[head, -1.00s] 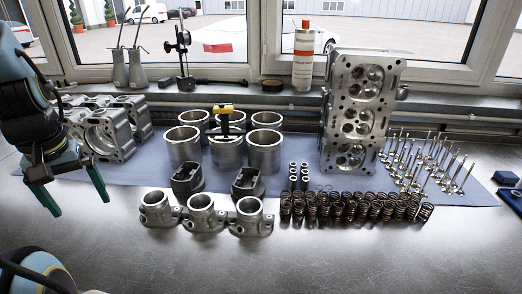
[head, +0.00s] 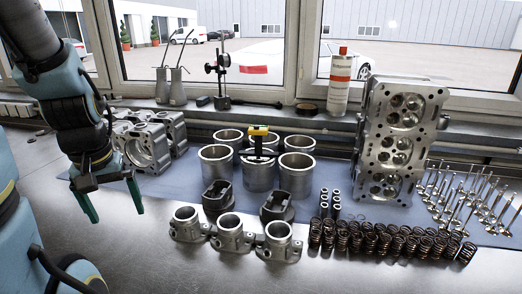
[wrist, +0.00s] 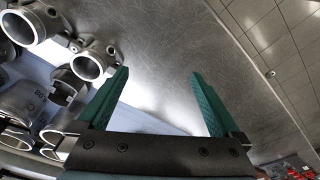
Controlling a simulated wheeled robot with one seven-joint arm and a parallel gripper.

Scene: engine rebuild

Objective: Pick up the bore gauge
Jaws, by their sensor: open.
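A small yellow-and-black tool, which looks like the bore gauge (head: 259,132), stands upright at the front middle cylinder liner (head: 258,176) in the head view. Its yellow top is above the rim; its lower part is hard to make out. My gripper (head: 114,208) is at the left of the head view, above the bench and well left of the tool. Its green fingers are spread and point down. In the wrist view the fingers of my gripper (wrist: 158,76) are apart with nothing between them. I cannot make out the tool in the wrist view.
Several other liners (head: 297,172) surround the tool. Two pistons (head: 217,197) and three bored housings (head: 231,237) stand in front. Engine blocks (head: 142,148) are behind my gripper. A cylinder head (head: 400,140), springs (head: 400,243) and valves (head: 475,190) are to the right.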

